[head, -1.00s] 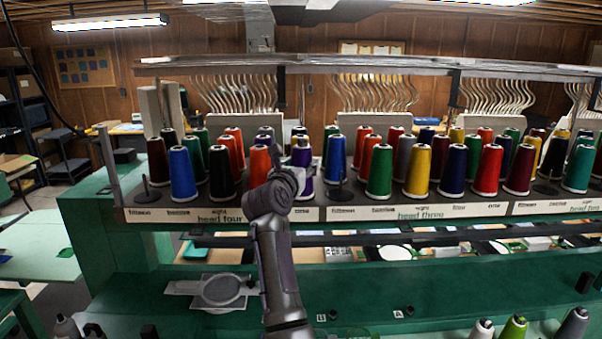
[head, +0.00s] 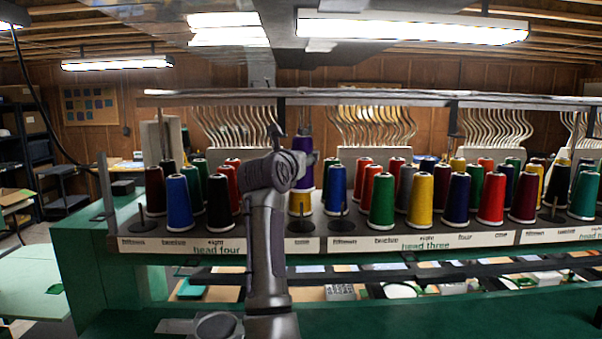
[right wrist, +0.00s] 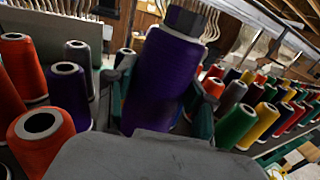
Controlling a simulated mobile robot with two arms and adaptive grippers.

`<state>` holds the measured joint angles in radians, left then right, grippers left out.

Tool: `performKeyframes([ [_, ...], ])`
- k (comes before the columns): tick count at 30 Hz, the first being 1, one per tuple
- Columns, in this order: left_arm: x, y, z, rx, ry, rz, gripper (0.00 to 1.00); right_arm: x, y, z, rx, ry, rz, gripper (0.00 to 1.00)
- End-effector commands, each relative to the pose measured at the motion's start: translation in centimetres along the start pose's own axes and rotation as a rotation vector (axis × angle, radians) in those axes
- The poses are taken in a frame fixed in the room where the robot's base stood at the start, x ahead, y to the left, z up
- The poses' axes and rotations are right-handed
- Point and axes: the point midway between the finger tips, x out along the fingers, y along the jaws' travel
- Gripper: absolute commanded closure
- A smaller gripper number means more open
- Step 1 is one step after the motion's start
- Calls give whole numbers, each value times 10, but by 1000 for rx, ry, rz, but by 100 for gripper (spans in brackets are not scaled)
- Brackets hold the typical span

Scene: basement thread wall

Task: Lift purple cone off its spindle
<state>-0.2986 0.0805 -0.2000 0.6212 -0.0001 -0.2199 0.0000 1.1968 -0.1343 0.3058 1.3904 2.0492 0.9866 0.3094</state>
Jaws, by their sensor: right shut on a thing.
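The purple cone (head: 304,178) is in the head view, raised above the tops of its neighbours on the rack. My right gripper (head: 305,160) is shut around it, with my arm partly hiding it from the front. In the right wrist view the purple cone (right wrist: 165,75) stands tilted between the two fingers of my right gripper (right wrist: 160,105). My left gripper is not in view.
A yellow cone (head: 300,203) stands just below and behind. Close neighbours are a blue cone (head: 335,188) and a dark cone (head: 219,203). A bare spindle (head: 335,224) is at the rack front. A metal rail (head: 370,97) runs overhead.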

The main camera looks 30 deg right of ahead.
Motion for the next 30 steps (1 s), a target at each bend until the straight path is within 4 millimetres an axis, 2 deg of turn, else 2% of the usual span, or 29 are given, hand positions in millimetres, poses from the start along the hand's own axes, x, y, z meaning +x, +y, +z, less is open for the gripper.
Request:
performKeyframes([
  [11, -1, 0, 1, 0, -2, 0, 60, 0, 0, 4, 0, -2, 0, 87],
  [24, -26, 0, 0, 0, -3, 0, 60, 0, 0, 42, 2, -3, 1, 87],
  [30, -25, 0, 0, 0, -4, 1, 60, 0, 0, 42, 0, -2, 0, 87],
])
